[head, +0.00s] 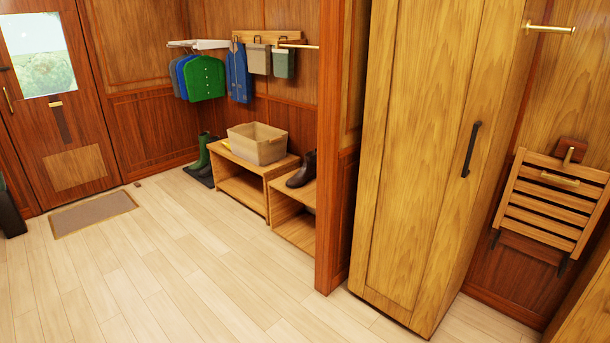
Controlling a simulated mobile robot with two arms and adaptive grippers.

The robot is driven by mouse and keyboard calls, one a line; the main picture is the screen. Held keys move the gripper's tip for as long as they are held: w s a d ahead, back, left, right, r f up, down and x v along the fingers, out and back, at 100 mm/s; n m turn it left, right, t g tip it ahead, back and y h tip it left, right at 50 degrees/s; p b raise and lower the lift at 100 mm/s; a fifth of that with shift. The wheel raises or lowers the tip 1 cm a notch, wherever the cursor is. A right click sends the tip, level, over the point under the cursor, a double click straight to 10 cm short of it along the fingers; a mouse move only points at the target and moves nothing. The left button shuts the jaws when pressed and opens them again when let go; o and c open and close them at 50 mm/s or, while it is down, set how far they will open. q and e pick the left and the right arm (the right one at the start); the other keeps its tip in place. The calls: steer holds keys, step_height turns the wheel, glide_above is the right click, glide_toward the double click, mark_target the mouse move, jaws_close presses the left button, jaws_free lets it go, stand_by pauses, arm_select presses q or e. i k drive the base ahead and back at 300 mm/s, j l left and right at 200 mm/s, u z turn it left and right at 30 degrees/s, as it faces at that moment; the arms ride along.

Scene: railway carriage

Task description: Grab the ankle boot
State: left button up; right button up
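A dark brown ankle boot (303,170) stands on top of the right-hand low wooden bench (282,200), close to the wooden partition edge. Its toe points to the lower left. It is across the room from me, and nothing is touching it from my side. Neither of my grippers is in view.
A beige bin (258,143) stands on the left-hand bench (235,166). The partition (333,150) and a tall wooden cabinet (425,150) rise on the right. The pale floor (170,265) is open, with a doormat (93,213) at left.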

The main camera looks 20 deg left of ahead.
mark_target(308, 170)
steer(key=i+j+u, duration=0.15)
steer(key=i+u, duration=0.55)
steer(key=i, duration=0.25)
steer(key=i+j+u, duration=0.15)
steer(key=i+u, duration=0.3)
steer(key=i, duration=0.5)
steer(key=i+l+u, duration=0.15)
steer(key=i+u, duration=0.25)
steer(key=i, duration=0.55)
